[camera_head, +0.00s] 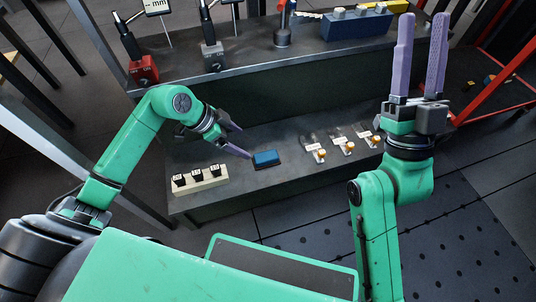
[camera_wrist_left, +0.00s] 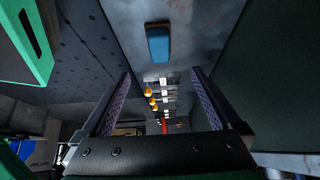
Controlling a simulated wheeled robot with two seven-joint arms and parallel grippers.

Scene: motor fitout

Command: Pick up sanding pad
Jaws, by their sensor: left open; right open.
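The sanding pad looks to be the small blue block (camera_head: 266,158) lying flat on the lower grey shelf in the head view. It also shows in the left wrist view (camera_wrist_left: 158,44), at the top middle, beyond the fingertips. My left gripper (camera_head: 241,141) is open and empty just left of the block, its purple fingers pointing toward it; I see no contact. In the left wrist view its fingers (camera_wrist_left: 161,72) are spread wide. My right gripper (camera_head: 421,20) is open and empty, fingers pointing up, well to the right of the block.
A pale holder with black-topped pieces (camera_head: 200,180) stands left of the block on the shelf. Several labelled items with orange parts (camera_head: 343,146) stand to its right. The upper bench (camera_head: 262,62) overhangs behind, carrying gauges and a larger blue block (camera_head: 357,25).

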